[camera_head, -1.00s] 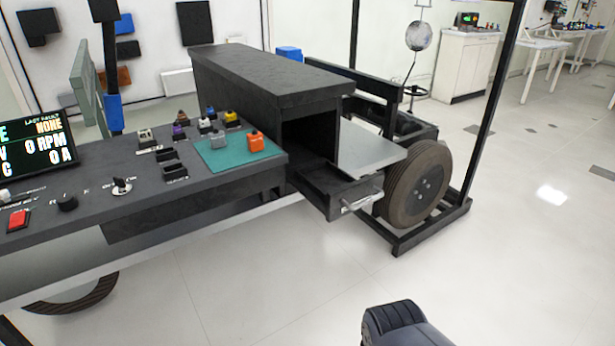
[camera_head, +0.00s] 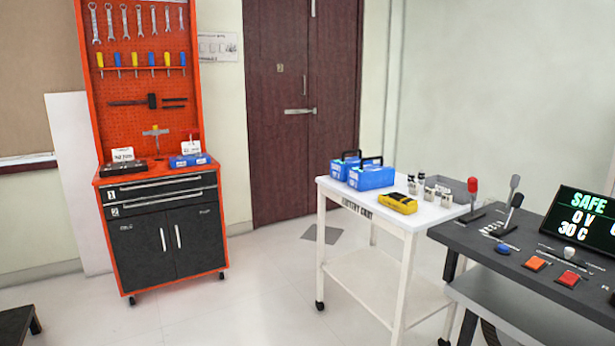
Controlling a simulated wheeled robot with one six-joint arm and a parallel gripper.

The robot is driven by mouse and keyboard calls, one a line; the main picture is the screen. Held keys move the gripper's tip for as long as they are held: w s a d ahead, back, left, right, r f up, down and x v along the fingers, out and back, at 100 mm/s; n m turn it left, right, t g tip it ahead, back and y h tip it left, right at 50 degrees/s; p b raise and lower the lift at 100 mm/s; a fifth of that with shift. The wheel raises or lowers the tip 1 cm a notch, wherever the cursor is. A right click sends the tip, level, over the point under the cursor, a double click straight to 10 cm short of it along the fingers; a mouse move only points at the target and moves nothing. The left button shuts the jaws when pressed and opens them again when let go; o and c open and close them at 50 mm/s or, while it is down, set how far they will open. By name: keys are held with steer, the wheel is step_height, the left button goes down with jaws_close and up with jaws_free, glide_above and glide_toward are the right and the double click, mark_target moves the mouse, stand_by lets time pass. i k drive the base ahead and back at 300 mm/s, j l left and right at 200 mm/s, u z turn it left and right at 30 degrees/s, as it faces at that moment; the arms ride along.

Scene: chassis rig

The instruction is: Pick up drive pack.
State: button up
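Two blue battery-like boxes with black handles stand side by side at the back left of a white cart: a rear blue box (camera_head: 344,169) and a front blue box (camera_head: 371,179). Either could be the drive pack; no readable label settles it. Both stand upright with nothing touching their handles. A yellow and black device (camera_head: 398,204) lies in front of them on the cart. My gripper is not in view.
The white cart (camera_head: 372,208) has a lower shelf and wheels. A dark console (camera_head: 502,250) with levers, buttons and a "SAFE" screen (camera_head: 583,222) stands close at right. A red tool cabinet (camera_head: 160,235) stands left.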

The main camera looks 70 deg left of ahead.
mark_target(361, 178)
steer(key=u, duration=2)
